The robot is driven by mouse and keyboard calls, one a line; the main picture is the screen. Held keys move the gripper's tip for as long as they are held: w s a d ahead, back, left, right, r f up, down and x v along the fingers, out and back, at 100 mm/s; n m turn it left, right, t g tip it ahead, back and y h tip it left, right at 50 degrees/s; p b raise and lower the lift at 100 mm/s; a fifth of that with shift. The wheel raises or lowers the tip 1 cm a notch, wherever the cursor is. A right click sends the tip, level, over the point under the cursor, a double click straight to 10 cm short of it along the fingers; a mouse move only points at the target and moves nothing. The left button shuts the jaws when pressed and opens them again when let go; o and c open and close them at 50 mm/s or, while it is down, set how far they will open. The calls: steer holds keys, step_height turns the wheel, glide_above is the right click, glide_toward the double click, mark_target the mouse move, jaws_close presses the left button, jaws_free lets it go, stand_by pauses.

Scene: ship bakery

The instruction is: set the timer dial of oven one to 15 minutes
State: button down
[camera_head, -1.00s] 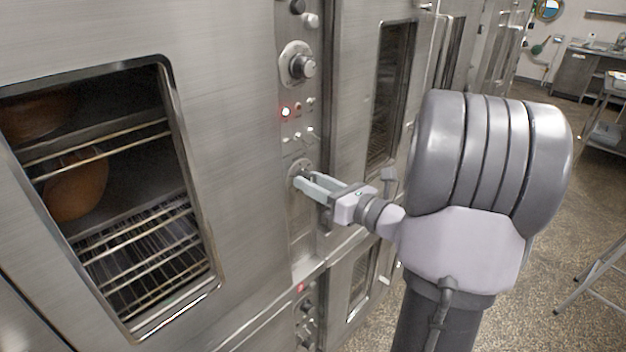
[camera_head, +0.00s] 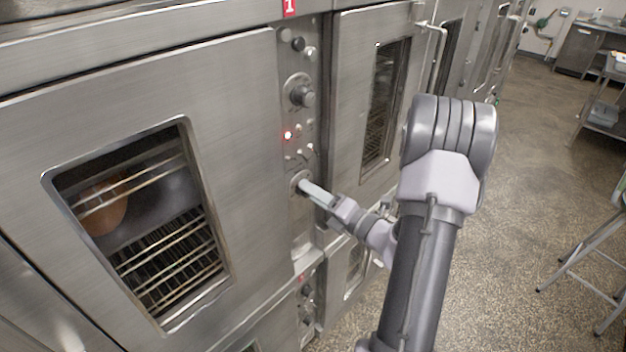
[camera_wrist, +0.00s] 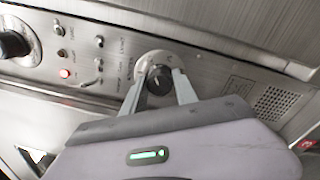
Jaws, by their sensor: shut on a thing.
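Oven one (camera_head: 130,110) is a brushed steel oven under a red label "1" (camera_head: 289,7). Its timer dial is a small black knob on a round pale plate, low on the control panel; in the wrist view the dial (camera_wrist: 158,77) sits between my fingers. My gripper (camera_head: 303,186) is shut on the dial, one finger on each side, also in the wrist view (camera_wrist: 159,84). In the head view my fingers cover most of the dial. The scale marks are too small to read.
Above the dial on the panel (camera_head: 297,125) are small switches, a lit red lamp (camera_head: 287,135) and a larger knob (camera_head: 303,95). A second oven door (camera_head: 345,95) stands to the right. Open speckled floor (camera_head: 530,170) lies further right, with a metal stand (camera_head: 590,255).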

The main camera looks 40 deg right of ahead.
steer(key=shift+m+p, duration=2.05)
steer(key=shift+m, duration=0.05)
steer(key=c, duration=1)
jaws_free()
steer(key=shift+o, duration=0.2)
steer(key=s+d, duration=0.1)
steer(key=s, duration=1.6)
steer(key=shift+s+d+f, duration=0.15)
steer(key=shift+d+f, duration=0.1)
steer(key=shift+f, duration=0.1)
